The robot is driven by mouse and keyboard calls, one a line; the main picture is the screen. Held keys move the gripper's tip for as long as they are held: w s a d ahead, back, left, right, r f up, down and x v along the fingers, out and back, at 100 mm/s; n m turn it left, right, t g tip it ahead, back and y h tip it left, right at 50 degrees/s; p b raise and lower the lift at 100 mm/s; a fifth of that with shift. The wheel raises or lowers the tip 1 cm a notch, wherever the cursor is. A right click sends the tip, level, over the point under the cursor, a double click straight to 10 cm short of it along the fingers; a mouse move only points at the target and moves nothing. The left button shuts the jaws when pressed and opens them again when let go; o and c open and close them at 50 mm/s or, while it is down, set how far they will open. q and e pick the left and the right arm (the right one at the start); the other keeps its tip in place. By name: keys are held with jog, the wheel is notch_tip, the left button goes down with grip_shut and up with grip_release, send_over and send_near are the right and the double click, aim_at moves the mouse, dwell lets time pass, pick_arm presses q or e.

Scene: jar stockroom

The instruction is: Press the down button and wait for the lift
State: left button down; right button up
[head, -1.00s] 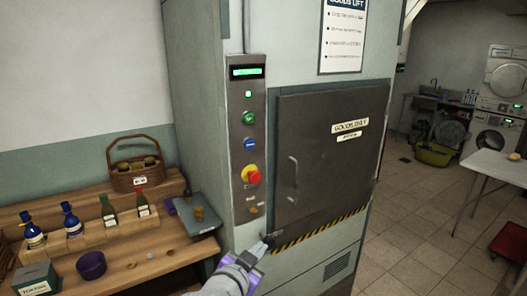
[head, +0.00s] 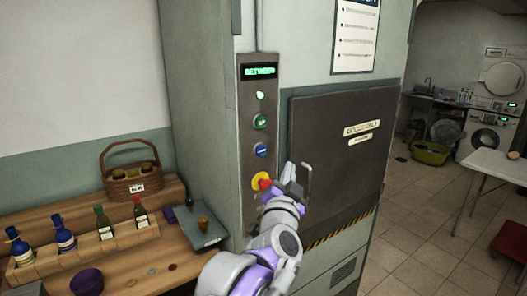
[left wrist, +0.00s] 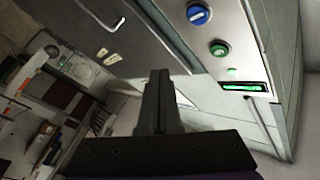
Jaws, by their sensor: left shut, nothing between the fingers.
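The lift's metal control panel (head: 247,205) shows a lit display (head: 260,71) that seems to read BETWEEN. Below it are a small lit lamp (head: 260,95), a green button (head: 260,121) and a blue button (head: 262,150). The blue button also shows in the left wrist view (left wrist: 198,14), beside the green one (left wrist: 219,49). My left gripper (head: 293,180) is shut and empty, in front of the door's left edge, lower right of the blue button. It looks apart from the button. The lift door (head: 335,160) is shut. My right gripper is out of view.
A red-and-yellow stop knob (head: 260,181) sits below the blue button, close to my left gripper and partly covered. The door handle (head: 307,184) is just right of the fingers. A wooden stepped shelf (head: 170,262) with bottles and a basket (head: 130,178) stands at left.

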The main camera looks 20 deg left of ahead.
aim_at(261, 150)
pick_arm(q)
jog(key=shift+w+a+p, duration=0.65)
jog(key=shift+w+a, duration=0.25)
jog(key=shift+a, duration=0.3)
jog(key=shift+w+a+p, duration=0.7)
jog(key=shift+w+a, duration=0.25)
jog(key=shift+a, duration=0.2)
jog(key=shift+w+a+p, duration=0.65)
jog(key=shift+w+a, duration=0.25)
jog(key=shift+a, duration=0.3)
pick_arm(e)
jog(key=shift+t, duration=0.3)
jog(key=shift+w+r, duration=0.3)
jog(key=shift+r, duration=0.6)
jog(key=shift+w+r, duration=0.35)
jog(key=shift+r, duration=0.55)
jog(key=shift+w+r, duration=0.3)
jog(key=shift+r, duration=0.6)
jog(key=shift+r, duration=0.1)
pick_arm(q)
jog(key=shift+w+a, duration=0.3)
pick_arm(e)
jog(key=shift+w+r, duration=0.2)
